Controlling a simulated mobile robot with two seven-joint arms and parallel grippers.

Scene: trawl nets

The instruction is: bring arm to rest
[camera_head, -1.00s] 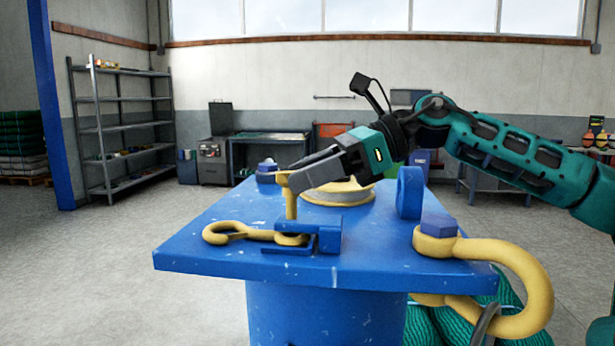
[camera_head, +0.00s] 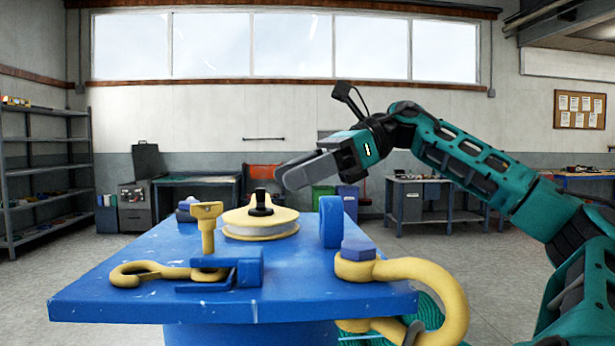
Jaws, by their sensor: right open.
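My right gripper (camera_head: 283,182) is in the camera_head view, on the arm that comes in from the right. It is empty and held above the back right part of the blue stand's top (camera_head: 110,282). A yellow T-shaped piece (camera_head: 207,226) stands upright near the blue bracket (camera_head: 247,268), to the left of the gripper and apart from it. A yellow round spool (camera_head: 262,226) with a black knob on top sits behind it, below the gripper. My left gripper is not in view.
A yellow hook (camera_head: 128,275) lies at the front left of the top. A large yellow shackle (camera_head: 445,285) with a blue bolt hangs at the right corner, above green netting (camera_head: 428,312). A blue upright ring (camera_head: 331,221) stands at the right. Shelves and workbenches stand far back.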

